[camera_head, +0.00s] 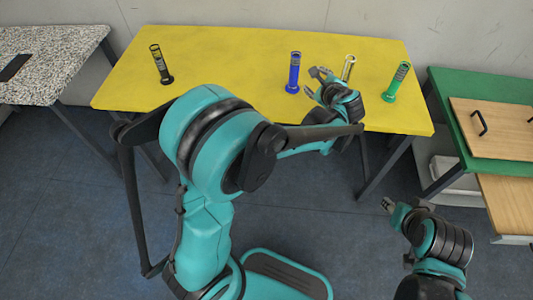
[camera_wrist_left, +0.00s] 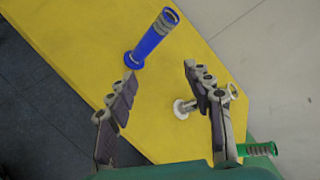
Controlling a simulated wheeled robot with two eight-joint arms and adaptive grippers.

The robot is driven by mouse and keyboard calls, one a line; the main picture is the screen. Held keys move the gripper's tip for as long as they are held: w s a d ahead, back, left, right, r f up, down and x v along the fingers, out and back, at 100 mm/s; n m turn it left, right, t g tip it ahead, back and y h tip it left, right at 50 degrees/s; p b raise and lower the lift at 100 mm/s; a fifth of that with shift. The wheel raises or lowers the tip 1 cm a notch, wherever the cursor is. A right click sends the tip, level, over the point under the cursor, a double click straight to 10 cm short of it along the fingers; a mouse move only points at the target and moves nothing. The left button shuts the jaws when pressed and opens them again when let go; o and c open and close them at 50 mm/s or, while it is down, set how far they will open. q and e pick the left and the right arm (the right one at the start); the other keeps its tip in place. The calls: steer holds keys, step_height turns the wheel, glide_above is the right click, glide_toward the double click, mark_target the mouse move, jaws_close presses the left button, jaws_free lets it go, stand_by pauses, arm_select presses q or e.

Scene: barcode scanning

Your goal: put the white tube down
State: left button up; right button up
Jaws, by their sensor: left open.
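The white tube (camera_head: 348,68) stands upright on the yellow table (camera_head: 225,60), just behind my left gripper (camera_head: 318,83). In the left wrist view, its round white base (camera_wrist_left: 181,109) and top ring (camera_wrist_left: 233,90) show on either side of the right-hand finger, which hides its middle. My left gripper (camera_wrist_left: 160,78) is open, with nothing held between its fingertips. My right gripper (camera_head: 392,204) hangs low at the right, away from the table; its jaw opening is too small to tell.
A blue tube (camera_head: 294,72) stands left of my left gripper and a green tube (camera_head: 397,81) to its right. A green table (camera_head: 450,98) with a wooden board is at right; a speckled table (camera_head: 60,50) is at left.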

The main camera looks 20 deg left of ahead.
arm_select(q)
steer(key=s+a+n+g+h, duration=0.1)
steer(key=s+a+n, duration=0.15)
steer(key=s, duration=0.35)
steer(key=s+a+r+n+g+h, duration=0.1)
steer(key=s+n, duration=0.3)
steer(key=s, duration=0.1)
steer(key=s+a+n+g+h, duration=0.1)
steer(key=s+a+n, duration=0.15)
steer(key=s, duration=0.35)
steer(key=s+d+f+n+h, duration=0.1)
steer(key=s+f+n+h, duration=0.1)
steer(key=s+n, duration=0.3)
steer(key=s+d+f+n+h, duration=0.1)
steer(key=s+n, duration=0.3)
steer(key=s, duration=0.4)
steer(key=shift+s+d+f+n+h, duration=0.35)
steer(key=shift+n+h, duration=0.05)
steer(key=shift+h, duration=0.1)
